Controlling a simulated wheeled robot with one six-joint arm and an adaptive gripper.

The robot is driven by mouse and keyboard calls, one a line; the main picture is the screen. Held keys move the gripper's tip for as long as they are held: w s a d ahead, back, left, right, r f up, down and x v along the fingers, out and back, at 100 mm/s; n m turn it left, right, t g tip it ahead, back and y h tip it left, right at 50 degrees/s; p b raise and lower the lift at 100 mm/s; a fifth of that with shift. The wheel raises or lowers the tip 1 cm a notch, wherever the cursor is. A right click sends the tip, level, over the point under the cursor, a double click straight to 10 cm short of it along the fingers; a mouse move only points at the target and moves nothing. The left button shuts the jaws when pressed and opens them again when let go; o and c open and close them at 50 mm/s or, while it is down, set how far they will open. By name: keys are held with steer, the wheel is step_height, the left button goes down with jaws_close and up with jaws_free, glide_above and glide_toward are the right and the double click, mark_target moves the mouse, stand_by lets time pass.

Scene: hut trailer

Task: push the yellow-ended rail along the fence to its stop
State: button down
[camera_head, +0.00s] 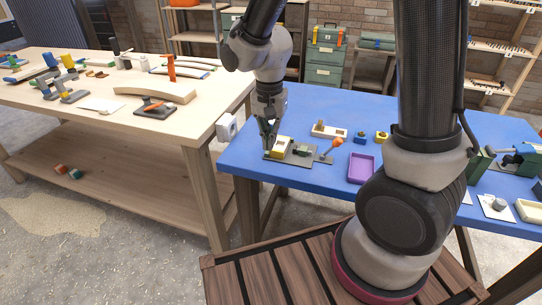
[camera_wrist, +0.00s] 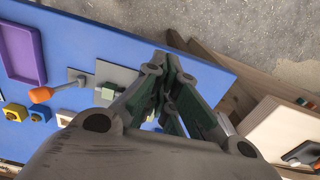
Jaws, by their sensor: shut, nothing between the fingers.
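A yellow-ended piece (camera_head: 279,147), which looks like the rail, sits on a grey base plate (camera_head: 285,160) near the blue table's left front edge. A dark green part (camera_head: 301,150) stands to its right on the same plate. My gripper (camera_head: 268,147) points down at the left end of the yellow piece, with its fingers together and empty. I cannot tell whether they touch it. In the wrist view my closed fingers (camera_wrist: 160,68) reach over the plate (camera_wrist: 117,74), the green part (camera_wrist: 108,92) lies left of them, and the yellow end is hidden. The fence and stop are not clearly distinguishable.
An orange-handled lever (camera_head: 333,147) stands right of the plate, and a purple tray (camera_head: 361,169) lies further right. Small blue and yellow blocks (camera_head: 361,137) and a wooden piece (camera_head: 328,130) sit behind. A wooden workbench (camera_head: 130,120) stands to the left.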

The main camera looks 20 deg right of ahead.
mark_target(274, 166)
steer(key=shift+m, duration=0.3)
steer(key=f, duration=0.3)
steer(key=w+d+f, duration=0.1)
steer(key=f, duration=0.2)
steer(key=w+f, duration=0.1)
steer(key=f, duration=0.3)
steer(key=shift+w+d, duration=0.25)
steer(key=shift+d, duration=0.15)
steer(key=shift+w+d, duration=0.3)
steer(key=shift+w, duration=0.1)
